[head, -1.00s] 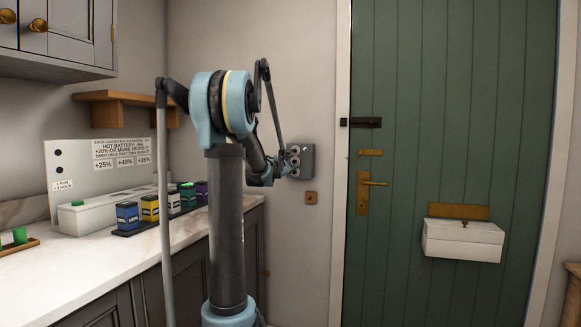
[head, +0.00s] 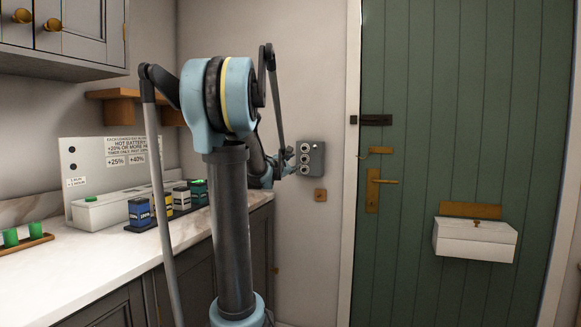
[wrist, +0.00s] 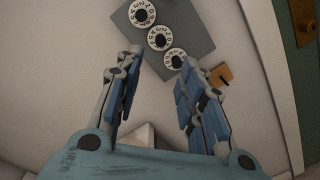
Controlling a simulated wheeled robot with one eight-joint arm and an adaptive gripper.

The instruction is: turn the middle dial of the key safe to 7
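The key safe (head: 316,160) is a grey box on the wall left of the green door, with dials in a column on its face. In the wrist view the key safe (wrist: 198,25) shows tilted at the top, with three white numbered dials around black knobs. The middle dial (wrist: 153,43) lies between the other two; its set number is too small to read. My gripper (wrist: 155,70) is open and empty, its two blue-padded fingers spread below the dials and apart from them. In the head view my gripper (head: 283,165) is beside the key safe's left side, partly hidden by my arm.
A small wooden plate (head: 320,195) is on the wall below the key safe. The green door (head: 415,130) with a brass handle (head: 384,181) and white letter box (head: 474,240) is to the right. The marble counter (head: 95,262) with battery blocks (head: 139,211) is to the left.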

